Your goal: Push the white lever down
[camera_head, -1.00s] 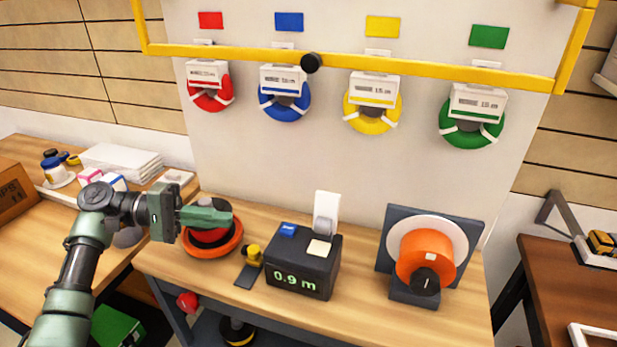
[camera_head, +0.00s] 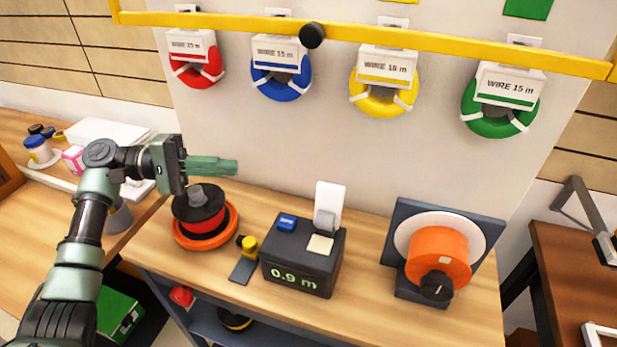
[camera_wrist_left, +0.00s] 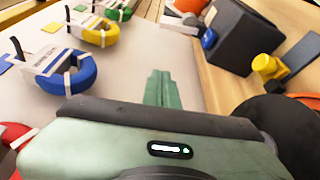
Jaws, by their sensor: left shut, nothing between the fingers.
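The white lever (camera_head: 329,203) stands upright at the back of a dark box (camera_head: 303,261) whose front reads 0.9 m. The box also has a blue button (camera_head: 287,223) and a cream button (camera_head: 320,245) on top. My left gripper (camera_head: 236,167) is shut and empty, in the air left of the lever and above the red spool on the bench, pointing right. My right gripper does not show.
A red and black spool (camera_head: 203,213) sits left of the box, with a small yellow-topped device (camera_head: 247,246) between them. An orange spool on a stand (camera_head: 438,262) is at right. Wire coils (camera_head: 282,75) hang behind, below a yellow rail (camera_head: 420,39).

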